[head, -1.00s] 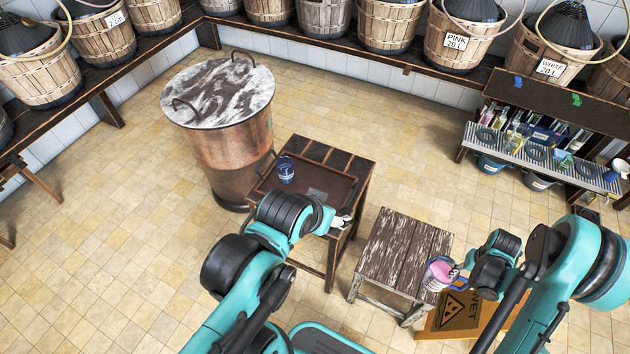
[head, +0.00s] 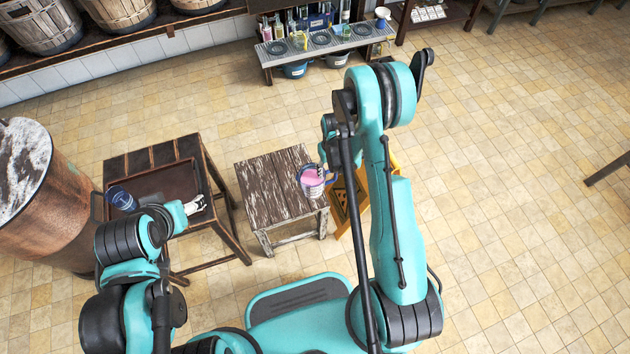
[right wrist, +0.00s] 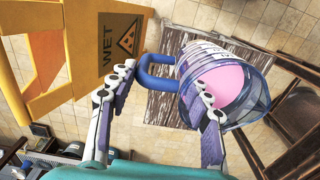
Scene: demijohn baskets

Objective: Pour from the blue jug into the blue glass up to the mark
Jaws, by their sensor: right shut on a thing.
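The blue jug (head: 312,181) is see-through with a blue handle and holds pink liquid. It shows over the right edge of a worn wooden stool. My right gripper (head: 324,166) is shut on its handle; the right wrist view shows the blue handle (right wrist: 153,66) between the fingers and the jug (right wrist: 262,92) tilted in that picture. The blue glass (head: 121,199) stands on a dark tray (head: 166,183) on the dark wooden table at left. My left gripper (head: 195,205) is near that table's front right corner, right of the glass; its opening is too small to judge.
The worn stool (head: 262,182) has a bare top. A yellow wet-floor sign (right wrist: 115,40) stands close to the jug. A copper vat (head: 55,220) is left of the table. A low rack (head: 315,44) with bottles stands at the back.

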